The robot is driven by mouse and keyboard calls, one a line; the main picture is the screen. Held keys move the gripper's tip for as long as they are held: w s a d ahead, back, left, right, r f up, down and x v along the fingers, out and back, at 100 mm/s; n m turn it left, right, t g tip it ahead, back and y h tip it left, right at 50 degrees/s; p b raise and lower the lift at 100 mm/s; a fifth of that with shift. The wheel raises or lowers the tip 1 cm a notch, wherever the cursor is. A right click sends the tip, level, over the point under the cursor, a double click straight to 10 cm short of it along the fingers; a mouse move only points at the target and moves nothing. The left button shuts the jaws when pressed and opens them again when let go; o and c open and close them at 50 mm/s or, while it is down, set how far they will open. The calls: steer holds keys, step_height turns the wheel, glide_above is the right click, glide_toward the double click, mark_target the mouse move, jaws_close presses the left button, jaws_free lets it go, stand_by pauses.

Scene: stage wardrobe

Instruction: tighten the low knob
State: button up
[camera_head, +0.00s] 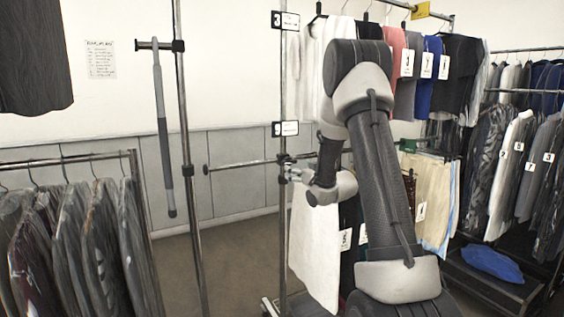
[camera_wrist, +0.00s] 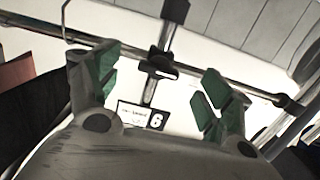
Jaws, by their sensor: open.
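The low knob (camera_wrist: 158,68) is a dark, lobed piece on the clamp where a horizontal rail meets an upright post. In the wrist view it lies between my open fingers, apart from both. In the head view, the low clamp (camera_head: 284,160) sits on the post below a number label, and the knob's shape is too small to make out. My gripper (camera_wrist: 161,76), with green pads, is open and empty around the line to the knob. In the head view my gripper (camera_head: 290,174) is at the post, just below the clamp, partly hidden by my wrist.
The number label (camera_head: 285,128) is on the post; it shows upside down in the wrist view (camera_wrist: 145,117). Hanging clothes (camera_head: 430,80) crowd the right. A coat rack (camera_head: 75,157) stands left. A dark bar (camera_head: 162,125) hangs from another post. Floor between is clear.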

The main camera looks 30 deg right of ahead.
mark_target(291, 162)
steer(key=shift+t, duration=0.4)
steer(key=w, duration=0.2)
steer(key=w+r, duration=0.1)
steer(key=w, duration=0.4)
steer(key=shift+w+a+r, duration=0.3)
steer(key=shift+w+r, duration=0.05)
steer(key=shift+r, duration=0.05)
steer(key=c, duration=1)
